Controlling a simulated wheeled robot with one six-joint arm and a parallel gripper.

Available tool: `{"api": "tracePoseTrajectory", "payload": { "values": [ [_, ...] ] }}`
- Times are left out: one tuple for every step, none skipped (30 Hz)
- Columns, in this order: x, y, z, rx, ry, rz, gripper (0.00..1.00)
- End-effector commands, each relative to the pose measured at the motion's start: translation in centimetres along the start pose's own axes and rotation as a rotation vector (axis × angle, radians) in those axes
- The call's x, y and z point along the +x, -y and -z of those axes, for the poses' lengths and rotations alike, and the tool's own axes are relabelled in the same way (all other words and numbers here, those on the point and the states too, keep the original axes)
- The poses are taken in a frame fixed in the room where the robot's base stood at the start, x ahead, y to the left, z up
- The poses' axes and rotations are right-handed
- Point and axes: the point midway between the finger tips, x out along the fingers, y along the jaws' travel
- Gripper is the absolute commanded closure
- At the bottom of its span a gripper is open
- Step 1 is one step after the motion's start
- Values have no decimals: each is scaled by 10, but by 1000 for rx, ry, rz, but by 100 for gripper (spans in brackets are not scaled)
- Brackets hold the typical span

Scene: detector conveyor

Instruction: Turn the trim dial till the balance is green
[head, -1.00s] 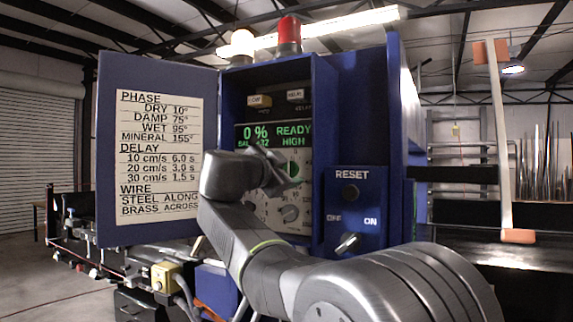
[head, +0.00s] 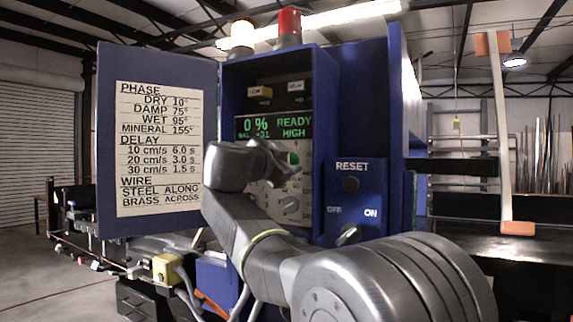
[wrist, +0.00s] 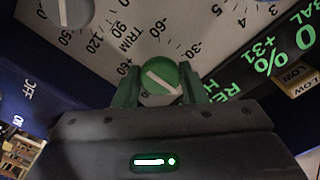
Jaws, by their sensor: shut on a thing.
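The trim dial (wrist: 160,77) is a green round knob with a white pointer line, beside the word TRIM and a printed scale in the wrist view. My gripper (wrist: 160,90) is shut on the dial, with one dark green finger on each side. In the head view my gripper (head: 285,165) reaches into the open blue cabinet and mostly hides the dial. The display (head: 274,128) reads 0 %, READY, HIGH and a small balance line that looks like +31. The wrist view shows the same display (wrist: 265,60) with BAL +31 in green.
The cabinet door (head: 158,75) with a settings chart stands open at the left. Another grey knob (head: 289,204) sits below the dial. Lamps (head: 288,25) stand on top.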

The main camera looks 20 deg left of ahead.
Motion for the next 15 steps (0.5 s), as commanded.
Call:
{"api": "tracePoseTrajectory", "payload": {
  "values": [
    [0, -1, -1, -18, -1, 0, 85],
    [0, -1, -1, -34, 0, 0, 85],
    [0, -2, -2, -57, 0, 0, 85],
    [0, -2, -2, -75, 0, 0, 85],
    [0, -2, -2, -95, 0, 0, 85],
    [0, -2, -2, -125, 0, 0, 85],
    [0, -2, -2, -149, 0, 0, 85],
    [0, -2, -2, -175, 0, 0, 85],
    [0, -2, -2, -211, -1, 0, 85],
    [0, -2, -2, -239, -1, 1, 85],
    [0, -2, -2, -267, -1, 1, 85],
    [0, -2, -2, -305, -1, 1, 85],
    [0, -2, -2, -334, -1, 1, 85],
    [0, -2, -2, -362, -1, 1, 85],
    [0, -2, -1, -401, 0, 1, 85]
  ]
}}
